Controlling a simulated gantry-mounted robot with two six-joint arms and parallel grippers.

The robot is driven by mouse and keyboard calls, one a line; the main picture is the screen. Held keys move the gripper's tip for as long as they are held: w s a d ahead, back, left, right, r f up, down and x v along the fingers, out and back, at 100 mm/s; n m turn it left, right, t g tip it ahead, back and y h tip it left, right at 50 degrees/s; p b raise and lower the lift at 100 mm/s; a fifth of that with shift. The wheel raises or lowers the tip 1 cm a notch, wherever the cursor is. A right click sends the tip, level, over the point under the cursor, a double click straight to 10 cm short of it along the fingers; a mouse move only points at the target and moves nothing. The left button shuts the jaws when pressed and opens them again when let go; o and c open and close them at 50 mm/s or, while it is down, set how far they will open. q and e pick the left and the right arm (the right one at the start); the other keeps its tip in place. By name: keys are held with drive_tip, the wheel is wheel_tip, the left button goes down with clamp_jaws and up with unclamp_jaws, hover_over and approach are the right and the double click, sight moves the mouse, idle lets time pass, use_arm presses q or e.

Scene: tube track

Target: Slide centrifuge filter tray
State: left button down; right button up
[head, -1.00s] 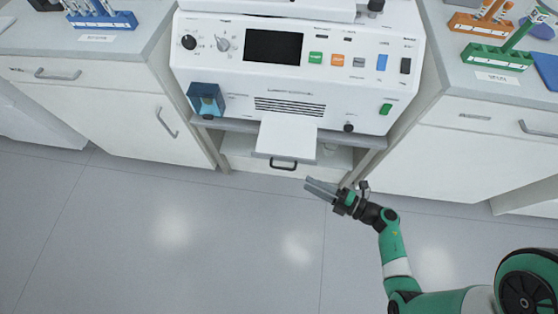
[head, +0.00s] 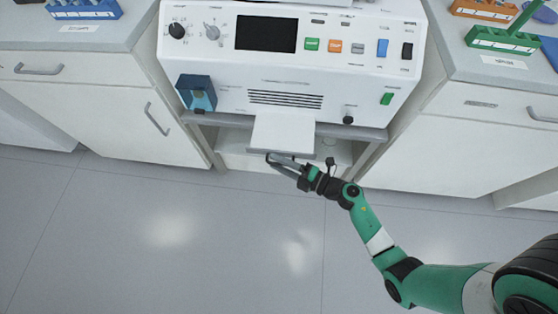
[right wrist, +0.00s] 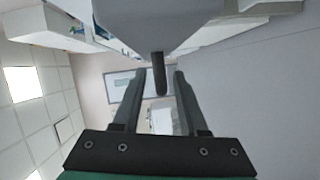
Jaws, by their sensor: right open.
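The white filter tray (head: 283,132) sticks out from the lower front of the white centrifuge (head: 290,75). My right gripper (head: 272,158) is open at the tray's front edge, and its fingers cover most of the tray's dark handle. In the right wrist view, the dark handle (right wrist: 159,75) lies between the two spread finger ends, with a gap on each side. The pale tray (right wrist: 150,20) fills the top of that view. My left gripper is not in view.
A blue box (head: 197,93) sits on the centrifuge's left front. Cabinets (head: 95,95) stand on both sides, with blue (head: 85,10) and green (head: 503,40) racks on top. The grey floor (head: 150,235) in front is clear.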

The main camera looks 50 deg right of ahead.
clamp_jaws()
idle(1.4)
